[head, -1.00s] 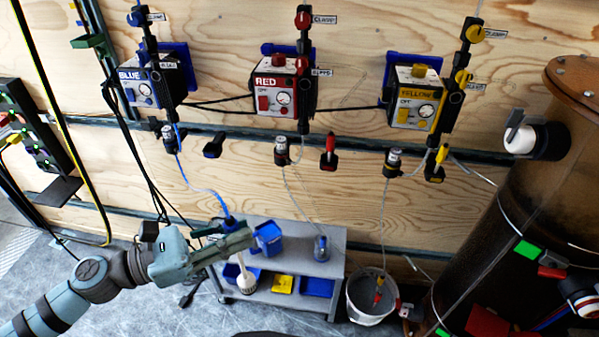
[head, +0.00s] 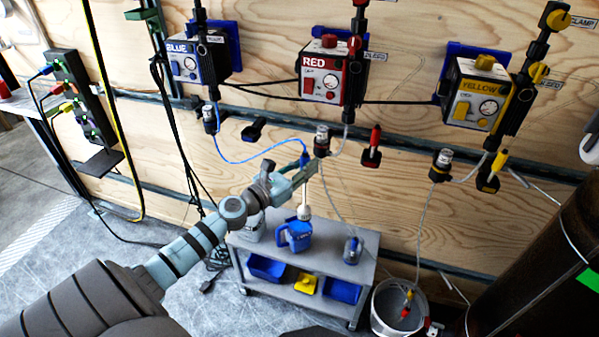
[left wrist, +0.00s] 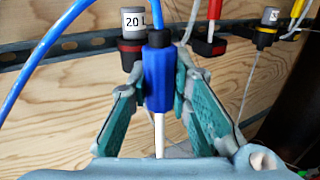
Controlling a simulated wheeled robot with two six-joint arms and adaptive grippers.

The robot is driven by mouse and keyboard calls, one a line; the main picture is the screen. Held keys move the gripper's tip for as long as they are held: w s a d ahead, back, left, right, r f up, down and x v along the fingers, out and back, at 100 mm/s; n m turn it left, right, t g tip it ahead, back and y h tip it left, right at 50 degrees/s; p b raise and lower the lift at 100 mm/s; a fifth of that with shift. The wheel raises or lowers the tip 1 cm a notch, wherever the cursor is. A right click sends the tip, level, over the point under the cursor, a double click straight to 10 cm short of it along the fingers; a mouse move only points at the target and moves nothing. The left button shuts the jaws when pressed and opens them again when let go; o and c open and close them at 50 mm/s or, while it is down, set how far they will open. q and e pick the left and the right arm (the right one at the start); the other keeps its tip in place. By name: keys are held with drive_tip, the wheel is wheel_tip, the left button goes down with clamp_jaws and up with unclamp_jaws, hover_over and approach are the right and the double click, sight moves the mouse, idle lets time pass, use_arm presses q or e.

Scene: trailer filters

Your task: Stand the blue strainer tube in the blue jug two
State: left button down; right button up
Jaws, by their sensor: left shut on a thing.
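My left gripper (head: 307,172) is shut on the blue grip of the strainer tube (head: 305,200). In the left wrist view the blue grip (left wrist: 158,78) sits between the two teal fingers (left wrist: 158,100), with a blue hose at its top and a white tube below. The tube hangs roughly upright, its pale strainer end at the bottom. A blue jug (head: 298,238) with a handle and a pale label stands on the grey cart just below the strainer end. I cannot tell whether the end is over the mouth or behind the rim. My right gripper is not in view.
The grey cart (head: 345,268) also bears a clear bottle (head: 352,250) and a pale container (head: 250,230) partly behind my arm. A white bucket (head: 398,308) stands at right. Hoses hang from wall pumps.

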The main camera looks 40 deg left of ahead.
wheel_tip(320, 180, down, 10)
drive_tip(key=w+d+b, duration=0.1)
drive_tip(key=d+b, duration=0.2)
drive_tip(key=b, duration=0.6)
use_arm(q)
drive_tip(key=w+a+f+n+y+b, duration=0.1)
drive_tip(key=a+f+b, duration=0.1)
drive_tip(key=f, duration=0.7)
drive_tip(key=w+a+f+n+y+b, duration=0.1)
drive_tip(key=a+f+y+b, duration=0.1)
drive_tip(key=f+b, duration=0.3)
drive_tip(key=shift+w+a+f, duration=0.15)
drive_tip(key=shift+w+f, duration=0.2)
drive_tip(key=shift+f, duration=1.9)
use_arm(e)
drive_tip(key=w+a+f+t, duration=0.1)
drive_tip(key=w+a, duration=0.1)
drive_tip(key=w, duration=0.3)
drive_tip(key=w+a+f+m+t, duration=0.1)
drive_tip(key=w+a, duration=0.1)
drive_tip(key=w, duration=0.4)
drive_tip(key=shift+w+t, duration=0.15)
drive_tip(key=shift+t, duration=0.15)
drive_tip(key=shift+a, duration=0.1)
